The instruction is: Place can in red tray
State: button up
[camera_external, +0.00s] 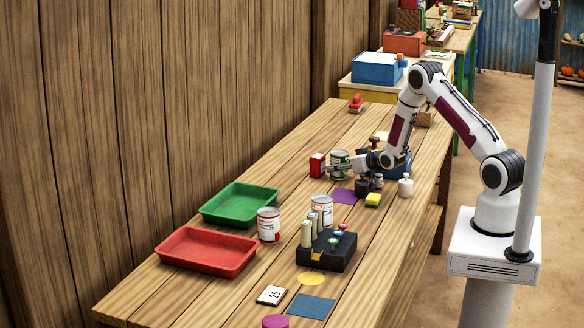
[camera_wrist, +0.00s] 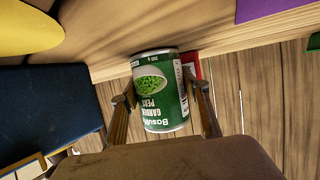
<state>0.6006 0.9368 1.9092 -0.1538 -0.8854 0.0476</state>
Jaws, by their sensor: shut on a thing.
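My gripper (camera_external: 334,169) is shut on a green can of garden peas (camera_wrist: 160,92), with one finger on each side of it. The can also shows at the gripper in the external view (camera_external: 339,158), partly hidden by the fingers. I cannot tell whether it touches the table. The red tray (camera_external: 188,258) lies at the near left of the table and looks empty. A green tray (camera_external: 215,217), also empty, lies just behind it.
Two white and red cans (camera_external: 268,226) (camera_external: 322,208) stand between the red tray and my gripper, near a black block with pegs (camera_external: 332,255). A red box (camera_external: 317,165) is close left of the held can. Dark weights (camera_external: 362,188) stand near my wrist.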

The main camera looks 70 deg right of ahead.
jog(key=shift+f, duration=0.1)
jog(key=o, duration=1.4)
jog(key=shift+o, duration=0.2)
jog(key=shift+s, duration=0.1)
jog(key=shift+v, duration=6)
jog(key=shift+a, duration=0.1)
